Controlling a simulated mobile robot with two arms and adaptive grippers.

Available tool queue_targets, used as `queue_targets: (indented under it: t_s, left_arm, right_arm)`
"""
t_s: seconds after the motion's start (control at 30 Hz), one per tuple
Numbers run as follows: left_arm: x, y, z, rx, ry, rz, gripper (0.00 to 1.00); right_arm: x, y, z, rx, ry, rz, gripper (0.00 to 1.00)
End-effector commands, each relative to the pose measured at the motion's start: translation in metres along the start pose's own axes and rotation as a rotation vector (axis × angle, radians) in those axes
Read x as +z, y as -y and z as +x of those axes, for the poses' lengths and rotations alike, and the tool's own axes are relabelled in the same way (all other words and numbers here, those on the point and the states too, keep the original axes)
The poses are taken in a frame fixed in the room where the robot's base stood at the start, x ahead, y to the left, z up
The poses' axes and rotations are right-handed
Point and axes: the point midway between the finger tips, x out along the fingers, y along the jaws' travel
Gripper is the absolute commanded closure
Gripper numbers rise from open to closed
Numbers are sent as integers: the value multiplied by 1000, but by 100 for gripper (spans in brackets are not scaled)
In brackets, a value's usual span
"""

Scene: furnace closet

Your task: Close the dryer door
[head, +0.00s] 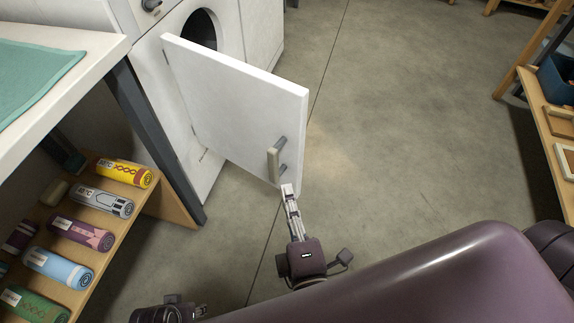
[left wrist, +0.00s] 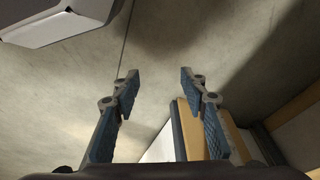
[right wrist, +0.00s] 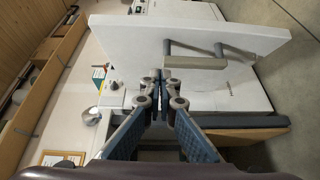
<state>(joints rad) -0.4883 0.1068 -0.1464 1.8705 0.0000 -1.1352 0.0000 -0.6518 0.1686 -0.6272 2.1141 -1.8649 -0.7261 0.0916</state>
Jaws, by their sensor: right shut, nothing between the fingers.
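The white dryer door (head: 236,108) stands wide open, swung out from the white dryer (head: 180,92), whose round dark opening (head: 198,29) shows behind it. A grey handle (head: 276,160) sits near the door's lower free edge. My right gripper (head: 288,190) is shut and empty, its tips just below the handle in the head view. In the right wrist view the door (right wrist: 190,42) and handle (right wrist: 195,55) lie just beyond the shut fingers (right wrist: 159,78); I cannot tell whether they touch the door. My left gripper (left wrist: 158,78) is open and empty over the floor.
A wooden shelf (head: 545,120) stands at right. The concrete floor (head: 400,110) between is clear.

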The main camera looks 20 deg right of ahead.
Motion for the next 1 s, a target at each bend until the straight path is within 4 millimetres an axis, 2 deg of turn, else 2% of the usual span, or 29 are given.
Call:
queue_targets:
  t_s: [0.13, 0.27, 0.67, 0.8, 1.0]
  left_arm:
    - [0, 0, 1, 0, -2, 0, 60]
    - [4, 0, 7, 0, 5, 0, 60]
    - [39, -3, 54, 5, 37, 6, 60]
    - [51, -4, 66, 6, 44, 8, 60]
    - [61, -5, 76, 7, 50, 10, 60]
  right_arm:
    - [2, -12, 3, 37, 7, -5, 100]
    - [2, -16, 18, 39, 9, -4, 100]
    - [2, -19, 102, 37, 7, -4, 100]
    - [18, -18, 115, 35, 7, -7, 100]
    - [29, -17, 126, 34, 5, -6, 100]
